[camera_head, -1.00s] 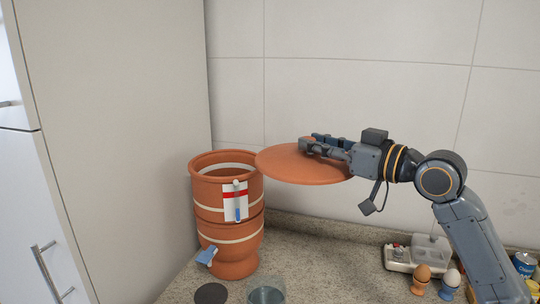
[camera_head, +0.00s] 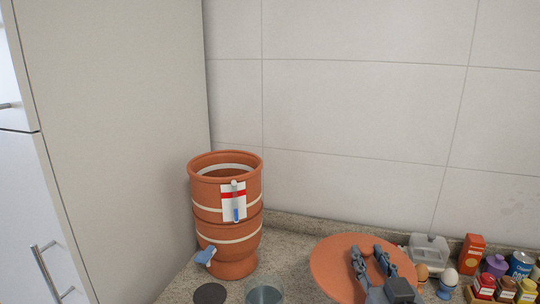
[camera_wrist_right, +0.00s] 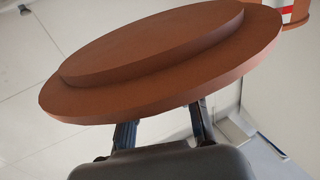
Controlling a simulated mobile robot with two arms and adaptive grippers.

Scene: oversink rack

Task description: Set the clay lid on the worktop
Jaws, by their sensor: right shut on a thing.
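The round terracotta clay lid (camera_head: 328,266) is at the lower middle right of the head view, over the worktop (camera_head: 300,229). My right gripper (camera_head: 368,256) is shut on the lid's knob side, with the fingers lying over its top. In the right wrist view the lid (camera_wrist_right: 170,60) fills the upper part, its stepped underside showing, with the fingers (camera_wrist_right: 160,125) behind its edge. I cannot tell whether the lid touches the worktop. The clay water filter (camera_head: 228,215) stands open-topped to the left. My left gripper is not in view.
A dark round disc (camera_head: 210,293) and a clear glass (camera_head: 264,292) stand in front of the filter. Eggs in cups (camera_head: 448,280), spice jars (camera_head: 485,285), a blue can (camera_head: 520,264) and a white appliance (camera_head: 428,248) crowd the right. A tall cabinet (camera_head: 110,130) bounds the left.

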